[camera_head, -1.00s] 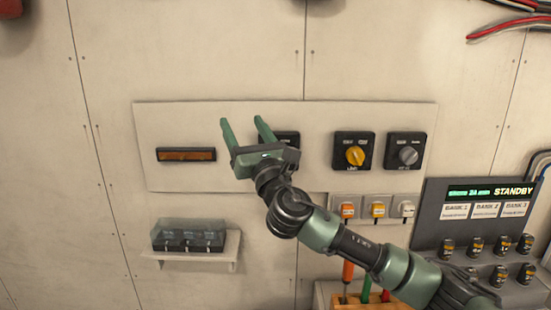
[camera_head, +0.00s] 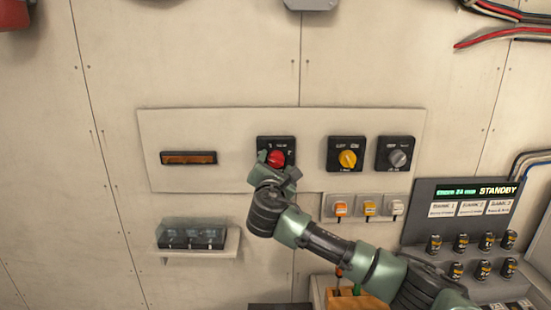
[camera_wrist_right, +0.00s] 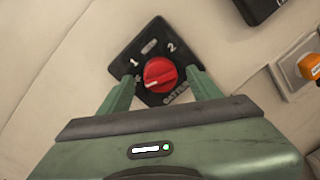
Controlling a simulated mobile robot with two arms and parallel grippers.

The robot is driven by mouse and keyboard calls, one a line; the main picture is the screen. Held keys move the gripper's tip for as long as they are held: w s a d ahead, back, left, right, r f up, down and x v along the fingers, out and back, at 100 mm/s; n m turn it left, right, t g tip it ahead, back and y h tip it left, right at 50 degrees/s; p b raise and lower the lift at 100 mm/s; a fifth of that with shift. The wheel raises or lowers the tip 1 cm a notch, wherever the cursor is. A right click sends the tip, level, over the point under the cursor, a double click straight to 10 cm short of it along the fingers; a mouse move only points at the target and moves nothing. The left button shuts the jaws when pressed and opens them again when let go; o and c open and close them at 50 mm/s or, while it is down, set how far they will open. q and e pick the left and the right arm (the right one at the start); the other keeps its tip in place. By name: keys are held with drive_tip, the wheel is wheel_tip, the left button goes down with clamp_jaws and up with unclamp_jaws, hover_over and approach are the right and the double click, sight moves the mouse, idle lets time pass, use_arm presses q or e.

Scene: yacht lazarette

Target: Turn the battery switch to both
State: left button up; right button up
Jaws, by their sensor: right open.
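The battery switch is a black square plate with a red round knob (camera_head: 276,158) on the pale wall panel. In the right wrist view the red knob (camera_wrist_right: 160,74) shows with the marks 1 and 2 on its plate (camera_wrist_right: 151,48); the lower lettering is partly hidden. My right gripper (camera_head: 275,162) is in front of the switch. In the wrist view its two green fingers (camera_wrist_right: 158,86) are open, one on each side of the knob's lower part, with gaps visible. I cannot tell whether they touch the plate. My left gripper is not in view.
To the right are a yellow-knob switch (camera_head: 347,158) and a grey-knob switch (camera_head: 398,158), with small toggles (camera_head: 369,208) below. An amber display (camera_head: 188,157) is to the left. A fuse box (camera_head: 191,236) sits on a shelf. A STANDBY console (camera_head: 470,205) stands at the right.

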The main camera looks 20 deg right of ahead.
drive_tip(key=shift+w+d, duration=0.2)
drive_tip(key=shift+w, duration=0.4)
drive_tip(key=c, duration=1.3)
drive_tip(key=shift+c, duration=0.2)
